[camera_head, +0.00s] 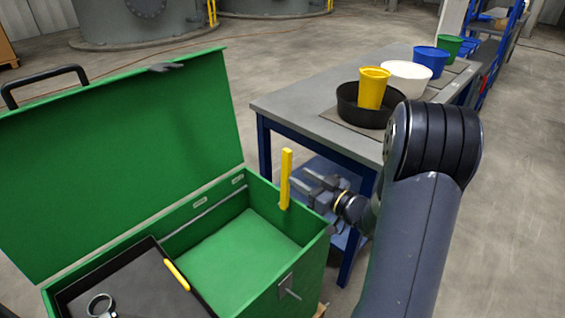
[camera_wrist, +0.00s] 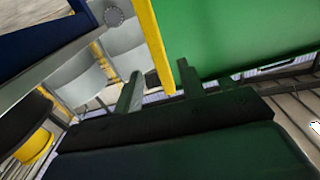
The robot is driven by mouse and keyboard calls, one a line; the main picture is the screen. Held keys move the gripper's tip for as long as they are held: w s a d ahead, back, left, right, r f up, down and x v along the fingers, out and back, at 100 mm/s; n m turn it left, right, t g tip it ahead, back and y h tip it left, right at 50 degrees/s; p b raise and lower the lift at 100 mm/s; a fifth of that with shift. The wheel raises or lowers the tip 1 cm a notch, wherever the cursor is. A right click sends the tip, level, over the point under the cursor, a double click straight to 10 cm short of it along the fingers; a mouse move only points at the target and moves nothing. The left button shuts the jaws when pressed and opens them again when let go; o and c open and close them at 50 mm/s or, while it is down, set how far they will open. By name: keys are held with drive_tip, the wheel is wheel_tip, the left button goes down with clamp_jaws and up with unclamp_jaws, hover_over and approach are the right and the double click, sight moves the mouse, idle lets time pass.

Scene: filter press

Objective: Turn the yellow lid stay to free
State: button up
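The yellow lid stay (camera_head: 286,178) stands upright at the right rim of the green chest (camera_head: 262,290), near the hinge corner. The chest's green lid (camera_head: 120,150) is swung up and open. My gripper (camera_head: 303,185) is just right of the stay, fingers pointing towards it. In the wrist view, the stay (camera_wrist: 154,45) runs slanting between the two spread fingertips (camera_wrist: 158,72). The gripper is open, with gaps at both sides of the stay. I cannot tell whether the stay is fully within the fingers' reach.
A grey-topped workbench (camera_head: 290,98) stands close behind my gripper. It carries a black pan (camera_head: 362,112) with a yellow cup (camera_head: 373,88) and several buckets. A black tray (camera_head: 120,285) with a yellow grip sits in the chest's left part. Bare floor lies at the right.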

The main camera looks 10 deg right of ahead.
sight(283, 167)
drive_tip(key=x, duration=0.8)
drive_tip(key=shift+w+a, duration=0.15)
clamp_jaws()
idle(0.3)
